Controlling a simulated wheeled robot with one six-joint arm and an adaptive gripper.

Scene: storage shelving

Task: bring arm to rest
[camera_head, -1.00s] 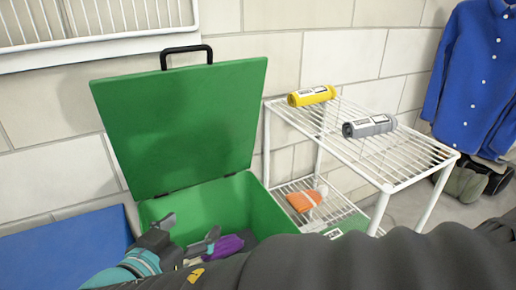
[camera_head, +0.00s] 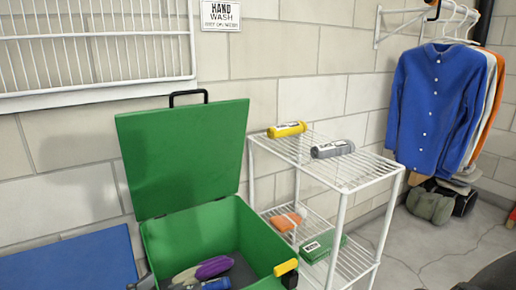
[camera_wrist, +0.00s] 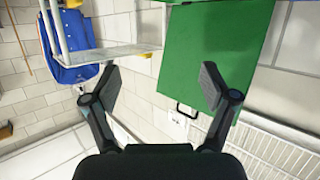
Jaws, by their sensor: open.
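My gripper (camera_wrist: 160,85) is open and empty in the wrist view, its two dark fingers spread wide apart. Nothing is between the fingertips. The green lid (camera_wrist: 225,40) and the wall lie beyond the fingers in that view. In the head view my gripper is not clearly seen. A dark piece of my arm may show at the bottom right corner.
An open green bin (camera_head: 195,222) holds a purple item (camera_head: 214,267) and others. The white wire rack (camera_head: 345,178) beside it carries a yellow roll (camera_head: 287,130), a grey roll (camera_head: 333,149), an orange item (camera_head: 288,221) and a green box (camera_head: 322,246). Blue shirt (camera_head: 436,105) hangs right.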

